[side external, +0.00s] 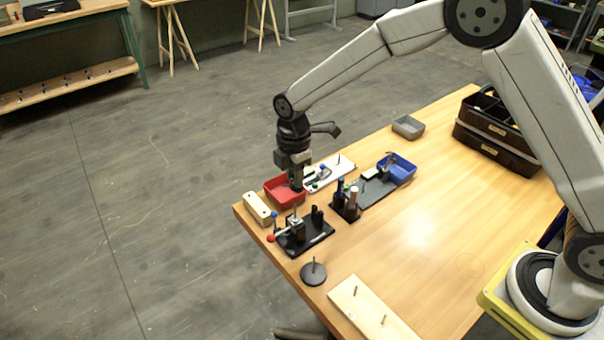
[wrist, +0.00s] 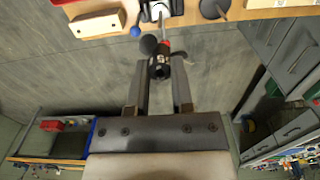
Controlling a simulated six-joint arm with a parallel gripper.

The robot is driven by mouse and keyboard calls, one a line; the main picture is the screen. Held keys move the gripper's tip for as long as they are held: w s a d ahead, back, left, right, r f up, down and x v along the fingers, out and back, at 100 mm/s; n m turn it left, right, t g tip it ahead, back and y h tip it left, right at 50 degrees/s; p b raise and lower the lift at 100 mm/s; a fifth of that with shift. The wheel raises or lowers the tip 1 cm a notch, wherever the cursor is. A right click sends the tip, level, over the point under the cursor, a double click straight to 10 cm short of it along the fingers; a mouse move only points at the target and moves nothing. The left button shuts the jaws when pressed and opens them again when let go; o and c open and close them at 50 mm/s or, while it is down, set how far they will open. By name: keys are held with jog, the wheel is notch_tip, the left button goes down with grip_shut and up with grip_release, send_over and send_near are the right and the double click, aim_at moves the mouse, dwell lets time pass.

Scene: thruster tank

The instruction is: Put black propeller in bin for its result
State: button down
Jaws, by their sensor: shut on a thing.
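My gripper (side external: 297,182) points down at the red bin (side external: 272,191) in the side view. Its lower end overlaps the bin in the picture, and I cannot tell how far it reaches inside. In the wrist view my gripper (wrist: 161,78) has a small black thing, apparently the black propeller (wrist: 159,66), between its fingertips. A dark rounded part shows at its upper left. In the side view the propeller cannot be made out against the dark fingers. The blue bin (side external: 402,172) stands further right, beside a grey plate.
A black fixture (side external: 318,241) with a red-knobbed lever stands in front of the red bin, by a wooden block (side external: 257,208). A bottle holder (side external: 345,212), a white pegged board (side external: 338,167) and a grey bin (side external: 408,128) are nearby. The table's right middle is clear.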

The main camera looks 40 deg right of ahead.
jog(key=w+d+f+m, duration=0.3)
jog(key=w+d+m, duration=0.1)
jog(key=d+m, duration=0.45)
jog(key=m, duration=2.5)
send_near(399, 164)
jog(key=a, duration=0.1)
jog(key=a+f, duration=0.1)
jog(key=a, duration=0.1)
jog(key=shift+w+f, duration=0.2)
jog(key=shift+s+f+m, duration=0.15)
jog(key=shift+s+m, duration=0.1)
jog(key=shift+m, duration=0.1)
jog(key=shift+s+a+f+m, duration=0.25)
jog(key=shift+s+f+m, duration=0.1)
jog(key=shift+s+f, duration=0.15)
jog(key=shift+s+a+f+m, duration=0.25)
jog(key=shift+s+f+m, duration=0.15)
jog(key=shift+s, duration=0.15)
jog(key=shift+f, duration=1.5)
